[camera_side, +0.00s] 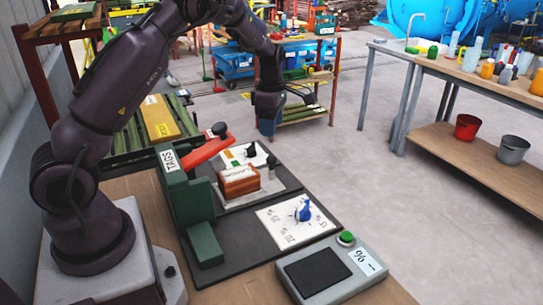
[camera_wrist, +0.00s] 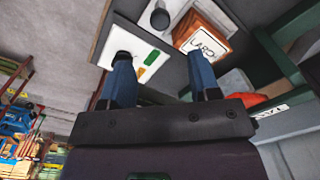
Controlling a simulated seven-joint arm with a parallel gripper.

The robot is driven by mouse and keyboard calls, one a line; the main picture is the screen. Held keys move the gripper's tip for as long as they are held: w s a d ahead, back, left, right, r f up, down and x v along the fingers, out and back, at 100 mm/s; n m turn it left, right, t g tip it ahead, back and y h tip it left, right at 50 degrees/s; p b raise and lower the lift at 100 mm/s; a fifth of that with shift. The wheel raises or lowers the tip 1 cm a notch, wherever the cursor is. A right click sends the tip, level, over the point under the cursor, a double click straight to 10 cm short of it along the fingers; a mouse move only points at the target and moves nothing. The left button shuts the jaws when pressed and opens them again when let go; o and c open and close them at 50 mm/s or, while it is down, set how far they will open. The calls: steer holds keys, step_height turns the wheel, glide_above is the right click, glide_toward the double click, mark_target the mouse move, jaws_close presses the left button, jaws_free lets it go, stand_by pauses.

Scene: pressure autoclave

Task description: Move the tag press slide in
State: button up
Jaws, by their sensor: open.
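The tag press has a green body (camera_side: 190,205) with a TAGS label and a red lever (camera_side: 207,151) ending in a black knob. Beside it on the dark base lies the grey slide plate (camera_side: 236,200), carrying a reddish-brown block (camera_side: 239,182) with a pale top. A black knob (camera_side: 271,166) stands at the plate's outer end. In the wrist view the block (camera_wrist: 203,35) and the slide's knob (camera_wrist: 160,18) show beyond my fingers. My gripper (camera_wrist: 160,72) is open and empty. In the side view it (camera_side: 267,128) hangs behind and above the press, apart from the slide.
A white card with coloured marks and a black knob (camera_side: 250,151) lies behind the slide. In front are a dial card with a blue knob (camera_side: 302,210) and a grey box with a green button (camera_side: 346,239). A bench (camera_side: 480,80) stands at right.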

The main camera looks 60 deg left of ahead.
mark_target(272, 158)
step_height(272, 158, down, 10)
steer(key=shift+f, duration=0.1)
stand_by(0.4)
